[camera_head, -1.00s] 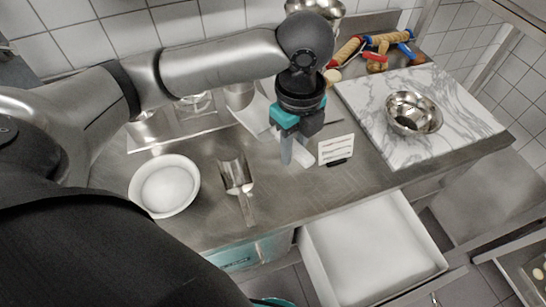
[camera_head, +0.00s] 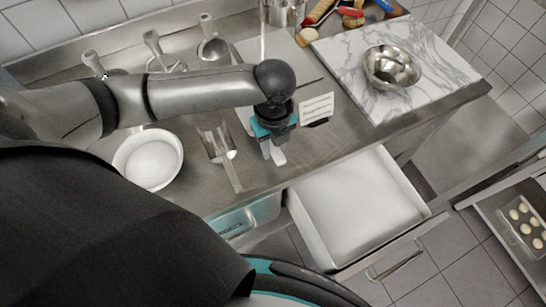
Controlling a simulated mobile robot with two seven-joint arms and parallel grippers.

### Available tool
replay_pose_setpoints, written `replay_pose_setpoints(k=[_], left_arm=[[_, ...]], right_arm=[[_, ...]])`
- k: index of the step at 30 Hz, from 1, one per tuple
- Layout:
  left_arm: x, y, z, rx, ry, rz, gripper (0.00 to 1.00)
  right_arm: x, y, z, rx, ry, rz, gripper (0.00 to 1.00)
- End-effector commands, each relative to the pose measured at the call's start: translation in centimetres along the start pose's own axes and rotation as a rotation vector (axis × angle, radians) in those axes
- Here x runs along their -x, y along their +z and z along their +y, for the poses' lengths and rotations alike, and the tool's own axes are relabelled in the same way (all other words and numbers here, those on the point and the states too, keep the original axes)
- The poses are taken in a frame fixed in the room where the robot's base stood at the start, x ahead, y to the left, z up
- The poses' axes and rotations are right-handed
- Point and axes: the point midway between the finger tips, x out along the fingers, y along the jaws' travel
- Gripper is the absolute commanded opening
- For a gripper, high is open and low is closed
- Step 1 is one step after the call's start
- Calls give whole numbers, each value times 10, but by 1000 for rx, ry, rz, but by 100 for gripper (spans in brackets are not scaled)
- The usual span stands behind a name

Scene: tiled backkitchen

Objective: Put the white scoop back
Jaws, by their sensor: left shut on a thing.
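My left gripper (camera_head: 272,152) points down just above the counter, near its front edge, and is shut on the white scoop. Only a pale piece of the scoop shows at the fingertips; the rest is hidden by the fingers and wrist. A metal scoop (camera_head: 216,148) lies on the steel counter to the left of the gripper. An open drawer with a white bin (camera_head: 357,203) is below the counter edge, to the right of the gripper. My right gripper is not in view.
A white bowl (camera_head: 149,160) stands at the left of the steel counter (camera_head: 205,195). A small card (camera_head: 316,109) stands close to the gripper. A metal bowl (camera_head: 391,67) sits on a marble slab (camera_head: 436,77). Rolling pins (camera_head: 318,18) lie behind.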

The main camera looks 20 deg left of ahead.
Motion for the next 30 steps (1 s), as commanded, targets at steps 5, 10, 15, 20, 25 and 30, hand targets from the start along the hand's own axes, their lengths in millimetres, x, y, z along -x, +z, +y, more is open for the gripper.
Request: replay_pose_setpoints(k=[5,10,15,20,25,30], left_arm=[[-15,0,-1,0,-1,0,0],[-41,-1,0,1,0,1,0],[-55,-1,0,0,-1,0,0],[-54,0,0,0,-2,0,0],[-57,0,0,0,-1,0,0],[-57,0,0,0,-1,0,45]], right_arm=[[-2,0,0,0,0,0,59],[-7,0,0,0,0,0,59],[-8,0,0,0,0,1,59],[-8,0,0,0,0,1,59],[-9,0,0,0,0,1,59],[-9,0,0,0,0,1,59]])
